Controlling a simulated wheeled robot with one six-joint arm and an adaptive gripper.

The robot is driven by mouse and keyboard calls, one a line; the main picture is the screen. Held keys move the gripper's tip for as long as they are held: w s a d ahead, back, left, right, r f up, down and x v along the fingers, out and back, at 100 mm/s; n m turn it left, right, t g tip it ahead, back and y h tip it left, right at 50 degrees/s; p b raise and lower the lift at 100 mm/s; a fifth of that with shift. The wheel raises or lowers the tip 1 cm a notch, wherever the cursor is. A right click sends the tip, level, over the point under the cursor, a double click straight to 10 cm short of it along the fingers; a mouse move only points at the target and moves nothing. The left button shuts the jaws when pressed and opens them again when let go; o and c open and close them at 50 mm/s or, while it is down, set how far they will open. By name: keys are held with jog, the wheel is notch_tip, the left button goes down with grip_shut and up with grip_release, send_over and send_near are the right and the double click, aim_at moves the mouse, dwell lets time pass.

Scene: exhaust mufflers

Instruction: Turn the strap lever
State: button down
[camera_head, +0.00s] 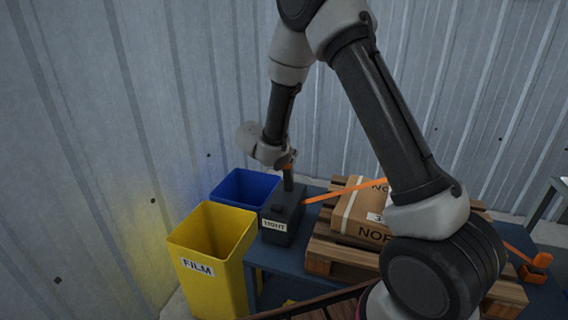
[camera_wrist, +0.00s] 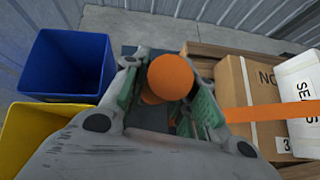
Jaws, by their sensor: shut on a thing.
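The strap lever has an orange knob (camera_wrist: 170,77) on top and stands on a dark ratchet box (camera_head: 280,220) with a white label. The label seems to read TIGHT. My gripper (camera_head: 289,166) is at the top of the upright lever post, above the box. In the wrist view my gripper (camera_wrist: 167,98) has one green-padded finger on each side of the orange knob and is shut on the lever. The fingers partly hide the lower lever. An orange strap (camera_head: 331,194) runs from the box over a cardboard carton (camera_head: 352,212); it also shows in the wrist view (camera_wrist: 268,112).
The carton sits on a wooden pallet (camera_head: 318,262) on a blue table (camera_head: 274,262). A yellow FILM bin (camera_head: 228,275) and a blue bin (camera_head: 222,188) stand left of the box. A corrugated wall (camera_head: 180,90) is behind. An orange anchor (camera_head: 538,264) holds the strap at right.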

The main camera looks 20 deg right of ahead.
jog(key=shift+w+d+r+g+y, duration=0.1)
jog(key=shift+w+d+g+y, duration=0.35)
jog(key=shift+w, duration=0.2)
jog(key=shift+w+d+r+g+y, duration=0.1)
jog(key=shift+w+d+g+y, duration=0.3)
jog(key=shift+w, duration=0.2)
jog(key=c, duration=1.1)
grip_release()
jog(key=shift+f, duration=0.1)
jog(key=shift+c, duration=0.2)
jog(key=v, duration=1.2)
